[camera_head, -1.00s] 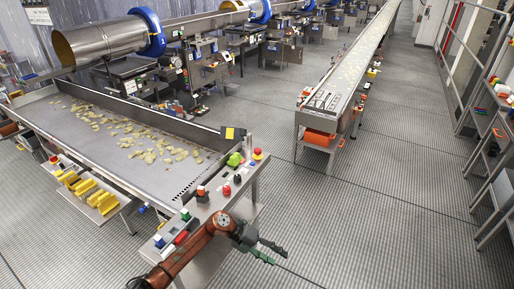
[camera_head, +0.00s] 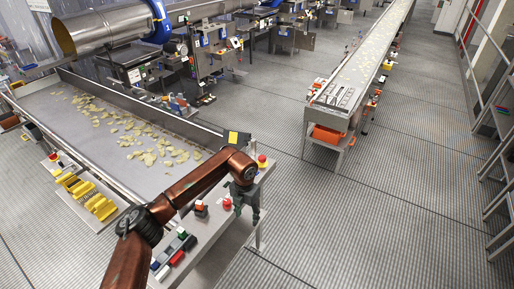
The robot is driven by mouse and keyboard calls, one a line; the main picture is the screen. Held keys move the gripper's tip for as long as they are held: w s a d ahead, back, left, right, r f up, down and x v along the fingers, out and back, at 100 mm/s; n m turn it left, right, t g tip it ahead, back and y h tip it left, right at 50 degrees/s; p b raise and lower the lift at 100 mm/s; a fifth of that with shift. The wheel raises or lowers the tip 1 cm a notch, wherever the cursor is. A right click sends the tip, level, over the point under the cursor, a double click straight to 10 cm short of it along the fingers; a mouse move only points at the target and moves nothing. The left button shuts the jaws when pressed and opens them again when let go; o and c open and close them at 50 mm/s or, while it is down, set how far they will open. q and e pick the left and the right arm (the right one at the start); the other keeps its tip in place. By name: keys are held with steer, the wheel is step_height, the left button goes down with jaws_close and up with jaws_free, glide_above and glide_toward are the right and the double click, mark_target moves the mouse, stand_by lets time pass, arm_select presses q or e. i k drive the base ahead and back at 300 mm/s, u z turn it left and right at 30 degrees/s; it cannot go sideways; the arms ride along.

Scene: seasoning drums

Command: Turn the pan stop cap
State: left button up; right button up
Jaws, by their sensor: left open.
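My left arm reaches in from the bottom left and over the control panel (camera_head: 200,236) at the near end of the pan. My left gripper (camera_head: 247,214) is open and points down at the panel's right part. A red cap (camera_head: 227,203) stands just left of its fingers, apart from them as far as I can tell. A red button on a yellow base (camera_head: 262,161) stands at the panel's far corner. I cannot tell which is the pan stop cap. My arm hides part of the panel. My right gripper is not in view.
The pan (camera_head: 95,135) with yellowish chips lies left of the panel. Yellow handles (camera_head: 85,195) sit on a side shelf. A long conveyor (camera_head: 365,65) stands at the back right. Floor on the right is clear.

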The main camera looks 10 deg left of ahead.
mark_target(262, 158)
steer(key=i, duration=1.4)
steer(key=z, duration=0.1)
